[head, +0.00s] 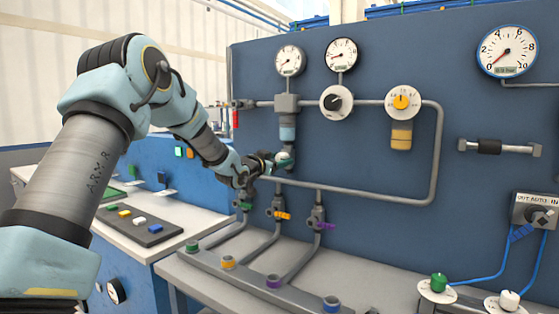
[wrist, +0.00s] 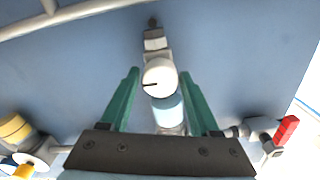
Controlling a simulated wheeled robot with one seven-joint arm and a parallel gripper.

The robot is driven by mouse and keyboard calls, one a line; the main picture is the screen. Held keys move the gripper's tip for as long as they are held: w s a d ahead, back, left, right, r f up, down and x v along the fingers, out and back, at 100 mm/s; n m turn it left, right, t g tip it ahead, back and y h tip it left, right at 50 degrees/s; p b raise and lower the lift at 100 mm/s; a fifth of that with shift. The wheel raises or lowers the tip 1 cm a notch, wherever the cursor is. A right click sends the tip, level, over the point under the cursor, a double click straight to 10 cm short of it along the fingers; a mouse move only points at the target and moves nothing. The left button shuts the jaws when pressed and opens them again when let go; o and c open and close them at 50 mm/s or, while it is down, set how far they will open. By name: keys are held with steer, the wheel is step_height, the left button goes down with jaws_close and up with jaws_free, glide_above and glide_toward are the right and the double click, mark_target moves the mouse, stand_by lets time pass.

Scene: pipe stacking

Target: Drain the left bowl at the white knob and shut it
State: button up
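The left bowl (head: 287,131) hangs under a grey filter body on the blue panel. It looks pale blue, and it also shows in the wrist view (wrist: 168,112). The white knob (wrist: 159,77) is below the bowl and has a dark mark pointing left in the wrist view. In the head view the knob (head: 284,156) is partly hidden by my gripper (head: 270,162). My gripper's green fingers (wrist: 159,73) are open, one on each side of the knob. A narrow gap seems to show on both sides. The liquid level in the bowl is not clear.
The amber right bowl (head: 401,138) hangs under a yellow knob (head: 402,102). A grey pipe (head: 370,194) runs below the bowls. Several valves with coloured handles sit below my gripper, the orange one (head: 283,215) among them. A red handle (wrist: 287,130) is at right in the wrist view.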

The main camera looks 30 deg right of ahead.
jaws_close()
steer(key=shift+n, duration=0.3)
steer(key=n, duration=0.3)
steer(key=shift+n, duration=0.3)
steer(key=n+p, duration=0.1)
steer(key=n, duration=0.3)
steer(key=shift+a+n, duration=0.1)
steer(key=shift+n, duration=0.2)
steer(key=n+p, duration=0.1)
steer(key=n, duration=0.3)
steer(key=shift+w, duration=0.1)
steer(key=shift+n, duration=2.5)
